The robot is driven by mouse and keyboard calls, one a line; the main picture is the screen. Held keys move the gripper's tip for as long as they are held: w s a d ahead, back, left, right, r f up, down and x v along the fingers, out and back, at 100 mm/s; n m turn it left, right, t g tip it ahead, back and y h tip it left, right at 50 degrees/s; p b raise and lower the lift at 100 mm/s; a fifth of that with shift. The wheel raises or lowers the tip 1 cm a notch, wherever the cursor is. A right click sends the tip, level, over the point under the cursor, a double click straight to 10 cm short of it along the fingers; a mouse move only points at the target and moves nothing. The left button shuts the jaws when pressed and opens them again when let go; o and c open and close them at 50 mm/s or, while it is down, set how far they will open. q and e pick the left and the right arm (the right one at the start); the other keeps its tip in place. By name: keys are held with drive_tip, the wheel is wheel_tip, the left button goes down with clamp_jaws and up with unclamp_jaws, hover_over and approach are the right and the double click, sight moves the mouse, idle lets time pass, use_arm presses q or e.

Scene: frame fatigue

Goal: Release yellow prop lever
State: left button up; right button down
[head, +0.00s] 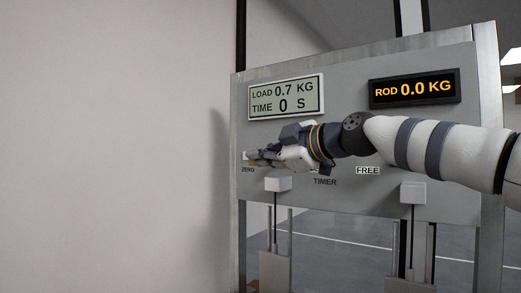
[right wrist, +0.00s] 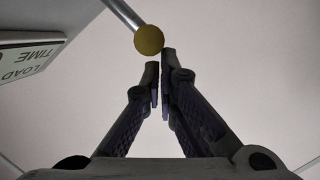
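The yellow prop lever shows in the right wrist view as a yellow ball knob (right wrist: 149,40) on the end of a silver rod (right wrist: 122,12). My right gripper (right wrist: 160,62) has its two dark fingers nearly together, with only a thin gap and nothing between them. The knob appears just beyond the fingertips, not between them; I cannot tell whether they touch it. In the head view my right gripper (head: 252,157) reaches left across the panel, close to the ZERO label. I cannot make out the yellow knob there. My left gripper is not in view.
The grey panel (head: 350,200) carries a LOAD and TIME display (head: 286,97) reading 0.7 KG and 0 S. A ROD display (head: 414,88) reads 0.0 KG. White blocks (head: 278,184) on thin rods stand below. Bare wall lies left of the panel.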

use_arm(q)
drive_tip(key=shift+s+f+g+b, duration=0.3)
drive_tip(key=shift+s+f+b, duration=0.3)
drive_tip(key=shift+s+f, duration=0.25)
use_arm(e)
drive_tip(key=shift+w+d+f+n+t, duration=0.2)
drive_tip(key=shift+f+n, duration=0.35)
drive_tip(key=shift+f, duration=0.2)
drive_tip(key=shift+w+d+f+n+t, duration=0.1)
drive_tip(key=shift+f+n+t, duration=0.1)
drive_tip(key=shift+f+n, duration=0.45)
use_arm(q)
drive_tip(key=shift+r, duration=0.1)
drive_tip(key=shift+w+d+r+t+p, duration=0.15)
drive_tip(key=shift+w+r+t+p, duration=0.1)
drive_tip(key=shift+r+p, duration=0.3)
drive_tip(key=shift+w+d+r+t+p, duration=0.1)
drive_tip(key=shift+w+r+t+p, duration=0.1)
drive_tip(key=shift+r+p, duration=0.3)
use_arm(e)
drive_tip(key=s+d+r, duration=0.3)
drive_tip(key=s+d, duration=0.1)
drive_tip(key=s, duration=0.6)
drive_tip(key=shift+s+d, duration=0.15)
drive_tip(key=shift+r, duration=0.1)
